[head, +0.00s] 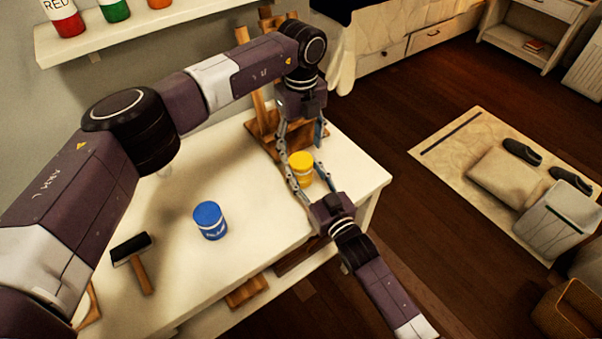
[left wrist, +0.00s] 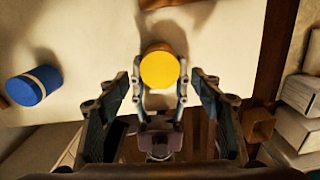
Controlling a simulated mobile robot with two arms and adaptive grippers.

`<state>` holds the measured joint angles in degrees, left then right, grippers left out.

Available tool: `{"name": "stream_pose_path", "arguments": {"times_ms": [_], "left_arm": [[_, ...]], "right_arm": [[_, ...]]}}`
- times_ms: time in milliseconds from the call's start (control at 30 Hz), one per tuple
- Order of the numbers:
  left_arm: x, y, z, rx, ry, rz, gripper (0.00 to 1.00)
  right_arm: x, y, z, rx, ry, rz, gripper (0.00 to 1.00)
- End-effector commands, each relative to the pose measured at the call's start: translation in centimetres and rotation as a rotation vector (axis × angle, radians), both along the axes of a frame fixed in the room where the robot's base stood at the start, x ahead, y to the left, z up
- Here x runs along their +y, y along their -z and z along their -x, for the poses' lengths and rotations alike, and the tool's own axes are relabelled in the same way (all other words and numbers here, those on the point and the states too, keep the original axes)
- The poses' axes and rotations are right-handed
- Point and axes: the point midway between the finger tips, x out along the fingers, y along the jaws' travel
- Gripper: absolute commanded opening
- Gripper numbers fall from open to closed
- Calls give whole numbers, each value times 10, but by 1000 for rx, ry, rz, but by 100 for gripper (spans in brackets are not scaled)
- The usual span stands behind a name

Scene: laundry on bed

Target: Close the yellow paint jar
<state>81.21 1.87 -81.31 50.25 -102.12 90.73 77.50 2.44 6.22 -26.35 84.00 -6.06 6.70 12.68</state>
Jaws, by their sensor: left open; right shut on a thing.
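The yellow paint jar (head: 300,162) stands near the right end of the white table in the head view. In the left wrist view its round yellow top (left wrist: 160,70) faces the camera; I cannot tell whether this is a lid or paint. My right gripper (head: 305,177) reaches in from the lower right and is shut on the jar's sides. It also shows in the left wrist view (left wrist: 160,88). My left gripper (head: 301,148) is open and empty, pointing down above the jar. Its spread fingers show in the left wrist view (left wrist: 160,100). No separate yellow lid is visible.
A blue paint jar (head: 210,220) stands left of the yellow one on the white table (head: 190,270). A black roller with a wooden handle (head: 138,270) lies farther left. A wooden easel (head: 262,120) stands behind the yellow jar. A shelf (head: 130,32) holds several paint bottles.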

Motion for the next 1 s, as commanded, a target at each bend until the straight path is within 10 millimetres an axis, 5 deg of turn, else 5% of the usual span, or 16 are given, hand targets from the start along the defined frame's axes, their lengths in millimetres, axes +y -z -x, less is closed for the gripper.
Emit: {"name": "stream_pose_path", "arguments": {"times_ms": [433, 800, 1000], "left_arm": [[-1, -11, 0, 0, -26, 0, 58], [-2, -40, 1, 2, -431, 1, 58], [0, -44, 1, 1, -504, -2, 58]], "right_arm": [[0, 0, 0, -1, 0, 0, 0], [0, 0, 0, 0, 0, 0, 0], [0, 0, 0, 0, 0, 0, 0]]}}
